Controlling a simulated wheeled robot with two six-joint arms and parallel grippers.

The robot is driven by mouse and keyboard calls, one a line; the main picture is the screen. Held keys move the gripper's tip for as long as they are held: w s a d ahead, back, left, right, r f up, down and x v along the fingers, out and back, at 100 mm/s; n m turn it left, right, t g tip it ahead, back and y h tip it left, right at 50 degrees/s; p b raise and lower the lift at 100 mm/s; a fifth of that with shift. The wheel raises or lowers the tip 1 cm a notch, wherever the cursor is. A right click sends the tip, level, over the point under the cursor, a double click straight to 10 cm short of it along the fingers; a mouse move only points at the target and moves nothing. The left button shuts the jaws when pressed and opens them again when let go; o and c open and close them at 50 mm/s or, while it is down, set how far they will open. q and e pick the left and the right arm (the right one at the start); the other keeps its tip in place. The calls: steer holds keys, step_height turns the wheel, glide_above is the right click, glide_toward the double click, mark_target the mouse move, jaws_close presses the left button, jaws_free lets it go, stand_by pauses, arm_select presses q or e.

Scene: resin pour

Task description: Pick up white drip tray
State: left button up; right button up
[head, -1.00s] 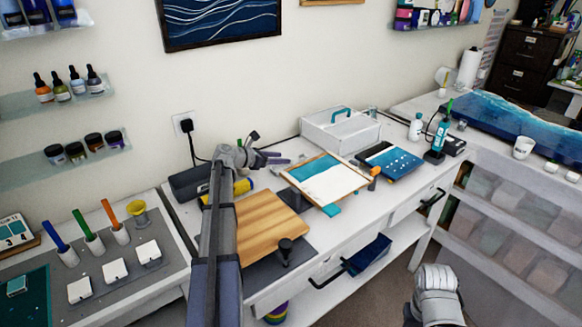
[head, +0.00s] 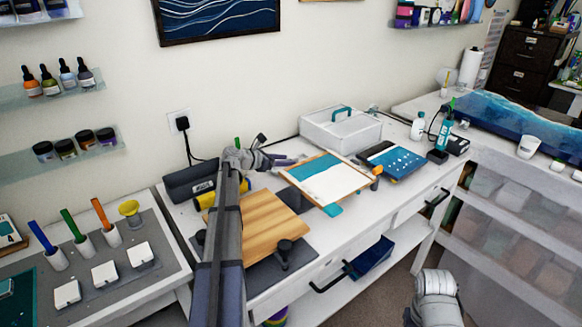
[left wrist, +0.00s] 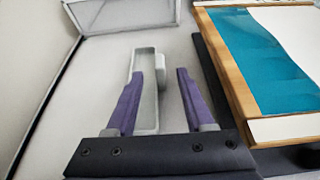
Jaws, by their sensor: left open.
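A small, pale, narrow tray with a raised rim (left wrist: 147,112), which looks like the white drip tray, lies on the white worktop in the left wrist view. My left gripper (left wrist: 160,98) is open, with one purple finger on each side of the tray's near part. The left finger overlaps the tray's left edge in the picture; I cannot tell whether it touches. The right finger is apart from it. In the head view my left gripper (head: 284,160) is low over the worktop, left of the framed panel, and I cannot make out the tray. My right gripper is out of view.
A wood-framed teal and white panel (head: 328,182) lies close to the gripper's right. A white box with a teal handle (head: 341,131) stands behind. A wooden board (head: 268,228) and a yellow roll (head: 205,201) lie nearer. A black cable runs by the wall.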

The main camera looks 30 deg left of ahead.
arm_select(q)
steer(key=b+x, duration=0.1)
steer(key=x, duration=0.3)
steer(key=shift+a+f+b, duration=0.1)
steer(key=shift+f+b, duration=0.25)
steer(key=shift+b, duration=0.05)
steer(key=shift+w+d+f, duration=0.1)
steer(key=shift+w+d, duration=0.1)
steer(key=shift+w, duration=0.1)
steer(key=shift+s, duration=0.1)
steer(key=shift+c, duration=0.2)
jaws_close()
